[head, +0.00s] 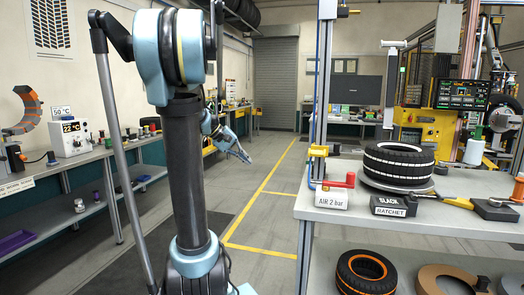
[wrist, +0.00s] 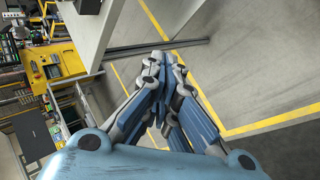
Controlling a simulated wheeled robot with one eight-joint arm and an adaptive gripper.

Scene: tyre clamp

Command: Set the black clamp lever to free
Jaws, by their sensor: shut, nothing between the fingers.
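My gripper (head: 239,153) is shut and empty. It hangs in the air over the aisle, left of the right-hand bench and apart from it. In the wrist view my gripper (wrist: 162,62) has its fingers together, with only floor and a post beyond them. I cannot clearly pick out a black clamp lever. On the right bench a black tyre (head: 398,162) with white marks lies flat. In front of it are a dark labelled block (head: 393,205) reading "RATCHET" and a black block (head: 495,208) with a yellow-and-black piece (head: 457,202) beside it.
The right bench (head: 400,223) has a red-handled air valve (head: 340,182) at its left end and a post (head: 318,90) beside it. An orange-ringed tyre (head: 366,272) lies on its lower shelf. A left bench (head: 85,155) carries instruments. The aisle floor between is clear.

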